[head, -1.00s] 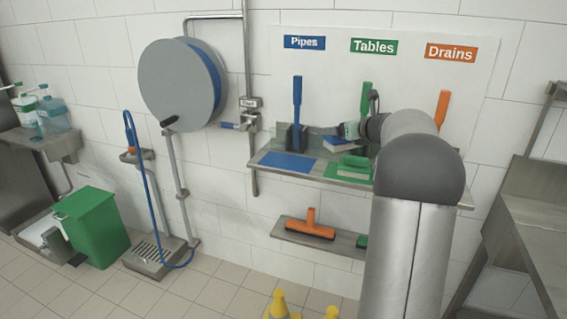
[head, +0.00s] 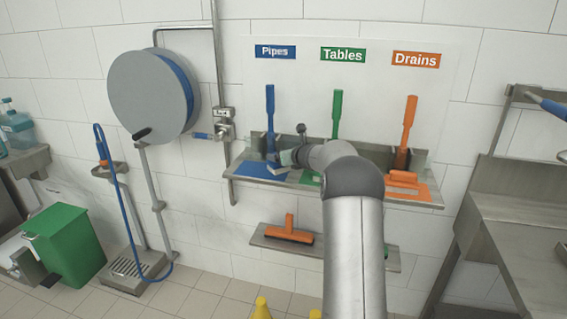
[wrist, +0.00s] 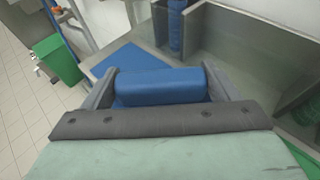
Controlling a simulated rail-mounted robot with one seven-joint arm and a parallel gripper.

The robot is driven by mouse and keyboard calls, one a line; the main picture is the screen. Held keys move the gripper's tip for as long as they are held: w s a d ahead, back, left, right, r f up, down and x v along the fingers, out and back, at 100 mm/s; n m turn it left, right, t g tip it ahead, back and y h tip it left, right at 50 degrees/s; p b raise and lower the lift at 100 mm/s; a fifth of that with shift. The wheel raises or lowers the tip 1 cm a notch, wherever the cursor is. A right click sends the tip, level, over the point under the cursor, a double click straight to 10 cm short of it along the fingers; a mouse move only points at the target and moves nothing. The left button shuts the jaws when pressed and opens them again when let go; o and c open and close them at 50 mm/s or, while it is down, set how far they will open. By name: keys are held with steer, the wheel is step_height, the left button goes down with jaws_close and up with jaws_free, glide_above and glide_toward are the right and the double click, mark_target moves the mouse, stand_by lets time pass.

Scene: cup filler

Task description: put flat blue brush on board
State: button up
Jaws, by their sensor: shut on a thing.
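The flat blue brush (wrist: 160,86) is gripped between the two fingers of my gripper (wrist: 158,88) in the wrist view. In the head view my gripper (head: 284,160) is over the upper steel shelf, beside the blue mat marked for Pipes (head: 262,170). The brush there is small and partly hidden by my gripper. The blue mat also shows in the wrist view (wrist: 122,60), just beyond the brush. I cannot tell whether the brush touches the mat or shelf. The wall board has Pipes (head: 275,51), Tables (head: 343,55) and Drains (head: 416,60) labels.
An upright blue-handled brush (head: 270,115) stands behind the blue mat. Green (head: 337,115) and orange (head: 409,125) handles stand farther right. An orange flat brush (head: 403,177) lies on its orange mat. A lower shelf (head: 350,255) holds an orange squeegee (head: 289,232).

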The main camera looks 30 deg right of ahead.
steer(key=shift+w+f+b, duration=0.15)
steer(key=shift+f+b, duration=0.15)
steer(key=shift+f, duration=1.35)
steer(key=shift+a+f+b, duration=0.1)
steer(key=shift+f+b, duration=0.15)
steer(key=shift+b, duration=0.05)
steer(key=o, duration=1.1)
steer(key=shift+r, duration=0.1)
steer(key=shift+r+p, duration=0.3)
steer(key=shift+p, duration=0.2)
steer(key=b+v, duration=0.3)
steer(key=v, duration=0.9)
steer(key=shift+f, duration=0.2)
